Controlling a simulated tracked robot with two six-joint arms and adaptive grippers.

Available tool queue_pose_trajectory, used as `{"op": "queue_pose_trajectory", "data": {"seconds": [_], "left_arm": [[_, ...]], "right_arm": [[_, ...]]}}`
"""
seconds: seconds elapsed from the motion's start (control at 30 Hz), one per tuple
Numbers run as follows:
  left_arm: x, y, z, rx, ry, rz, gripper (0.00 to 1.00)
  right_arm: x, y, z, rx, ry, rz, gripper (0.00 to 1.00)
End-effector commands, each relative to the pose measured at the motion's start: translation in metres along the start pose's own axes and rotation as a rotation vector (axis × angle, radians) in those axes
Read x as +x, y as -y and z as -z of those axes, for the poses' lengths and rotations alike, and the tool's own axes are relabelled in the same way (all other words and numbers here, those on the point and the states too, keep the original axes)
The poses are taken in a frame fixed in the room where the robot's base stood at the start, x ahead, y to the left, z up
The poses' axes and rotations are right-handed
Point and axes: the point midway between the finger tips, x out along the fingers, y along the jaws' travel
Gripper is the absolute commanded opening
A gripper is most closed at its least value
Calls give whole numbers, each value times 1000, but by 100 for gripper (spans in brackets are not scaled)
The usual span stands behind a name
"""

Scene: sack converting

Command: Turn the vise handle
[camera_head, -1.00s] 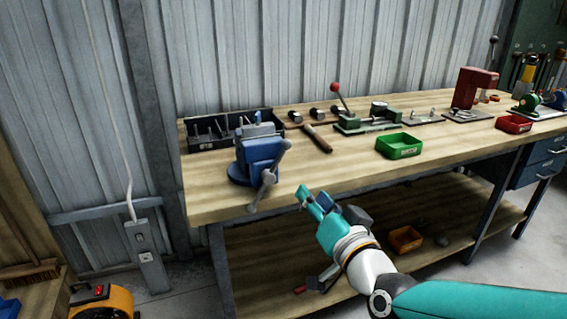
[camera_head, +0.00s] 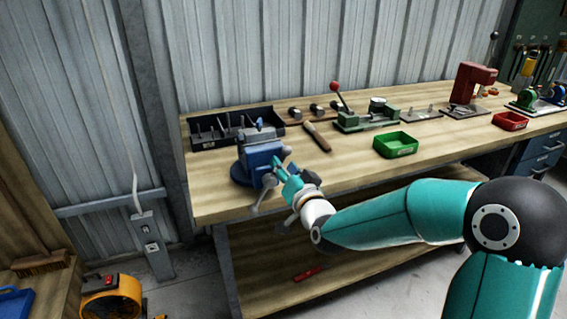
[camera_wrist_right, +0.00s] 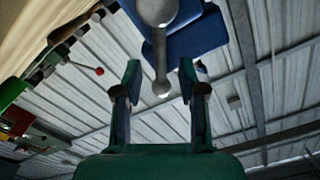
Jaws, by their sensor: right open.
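The blue vise (camera_head: 259,158) is fixed at the front left of the workbench (camera_head: 330,176). Its grey handle (camera_head: 264,192) hangs at a slant from the screw end at the vise's front. My right gripper (camera_head: 280,172) is just to the right of the handle and partly covers the vise's front. In the right wrist view the gripper (camera_wrist_right: 160,80) is open, and the handle (camera_wrist_right: 161,62) reaches down between its two fingertips with gaps on both sides. The blue vise body (camera_wrist_right: 195,32) is behind the handle there. My left gripper is not in view.
A black tool tray (camera_head: 215,135) stands behind the vise. A hammer (camera_head: 317,137), a green bin (camera_head: 395,144) and a green press (camera_head: 366,118) with a red-knobbed lever are to the right. A red bin (camera_head: 510,121) is farther right.

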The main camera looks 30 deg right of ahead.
Motion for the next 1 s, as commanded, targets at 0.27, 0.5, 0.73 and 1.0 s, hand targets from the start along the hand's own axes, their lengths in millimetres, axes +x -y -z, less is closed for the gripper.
{"op": "queue_pose_trajectory", "data": {"seconds": [0.27, 0.5, 0.73, 1.0], "left_arm": [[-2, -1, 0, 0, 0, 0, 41], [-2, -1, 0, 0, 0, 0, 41], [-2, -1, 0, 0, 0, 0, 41], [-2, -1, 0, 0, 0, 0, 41]], "right_arm": [[10, 0, 0, 0, -1, 0, 41], [10, 0, 0, 0, -1, -1, 27], [10, -1, 0, 0, -1, -1, 0], [10, -1, 0, -1, -1, -1, 0]]}}
